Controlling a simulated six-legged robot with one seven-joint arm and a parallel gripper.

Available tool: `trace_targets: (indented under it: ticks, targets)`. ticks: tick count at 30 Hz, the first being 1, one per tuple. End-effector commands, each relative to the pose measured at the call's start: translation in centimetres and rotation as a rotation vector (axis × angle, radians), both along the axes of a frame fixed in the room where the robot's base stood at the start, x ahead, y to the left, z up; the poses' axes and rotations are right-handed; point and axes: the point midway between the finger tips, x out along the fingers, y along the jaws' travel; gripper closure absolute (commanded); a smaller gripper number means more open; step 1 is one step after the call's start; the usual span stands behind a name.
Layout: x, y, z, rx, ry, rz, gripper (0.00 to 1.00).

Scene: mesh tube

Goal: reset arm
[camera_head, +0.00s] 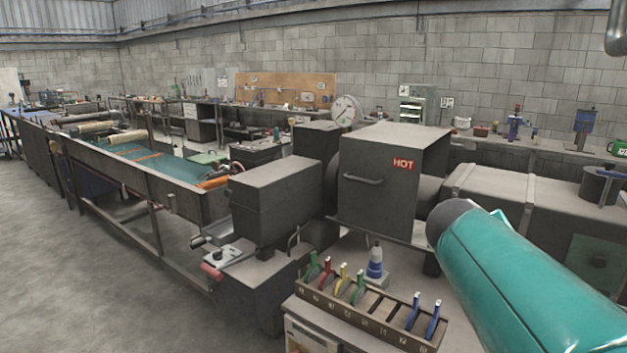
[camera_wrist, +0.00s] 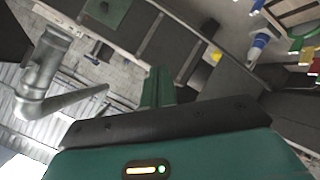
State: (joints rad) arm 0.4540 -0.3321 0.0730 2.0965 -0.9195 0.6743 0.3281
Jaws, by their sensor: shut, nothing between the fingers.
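My gripper (camera_wrist: 158,84) shows in the wrist view, with a teal housing, a black crossbar and narrow teal fingers close together. It is shut and holds nothing. It is clear of any object that I can see. In the head view my teal arm with a dark rounded end (camera_head: 530,285) reaches in from the lower right. The gripper itself does not show in the head view.
A dark machine with a box marked HOT (camera_head: 378,195) stands beside my arm. A rack (camera_head: 385,318) of coloured-handled tools and a blue-white bottle (camera_head: 375,268) are in front. A long trough (camera_head: 150,180) runs left. The grey floor (camera_head: 80,260) at left is clear.

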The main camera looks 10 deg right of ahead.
Motion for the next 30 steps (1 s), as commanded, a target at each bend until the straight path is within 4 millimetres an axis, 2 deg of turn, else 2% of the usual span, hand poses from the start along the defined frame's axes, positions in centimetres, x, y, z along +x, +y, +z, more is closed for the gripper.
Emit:
trace_targets:
  ticks: [1, 6, 9, 13, 15, 18, 30]
  targets:
    - [-1.0, 3.3, -1.4, 0.074, 0.0, 0.032, 1.0]
    - [-4.8, 12.9, -6.9, 0.349, 0.041, 0.137, 1.0]
    - [-7.4, 18.3, -9.8, 0.507, 0.079, 0.213, 1.0]
    - [-10.3, 23.4, -12.5, 0.667, 0.126, 0.299, 1.0]
    - [-11.3, 25.0, -13.3, 0.72, 0.144, 0.329, 1.0]
    - [-12.0, 26.1, -13.8, 0.756, 0.155, 0.347, 1.0]
    - [-11.9, 26.1, -13.8, 0.759, 0.155, 0.346, 1.0]
